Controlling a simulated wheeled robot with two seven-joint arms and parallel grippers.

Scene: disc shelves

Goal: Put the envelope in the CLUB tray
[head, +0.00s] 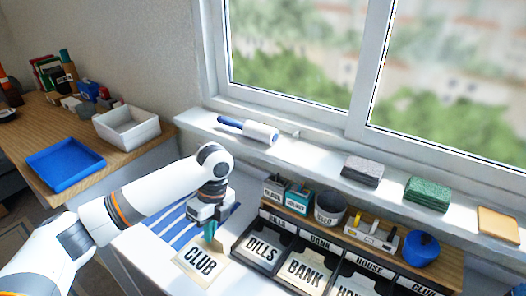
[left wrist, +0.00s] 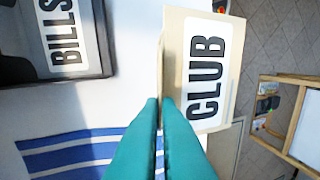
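The envelope (head: 200,264) is a cream flat piece with a white panel lettered CLUB. It is at the front of the white worktop, left of the organizer, and fills the upper middle of the left wrist view (left wrist: 207,70). My left gripper (head: 210,233) has teal fingers, nearly together in the left wrist view (left wrist: 160,102). They appear shut on the envelope's raised tan edge. I cannot tell whether it touches the worktop. The CLUB tray's label (head: 416,286) shows at the lower right; the tray's inside is mostly out of frame. My right gripper is not in view.
Black trays BILLS (head: 249,262), BANK and HOUSE stand side by side right of the envelope, with cups and a blue pot (head: 421,248) on the shelf above. A blue striped cloth (head: 172,228) lies left. The sill holds a lint roller (head: 262,133) and sponges.

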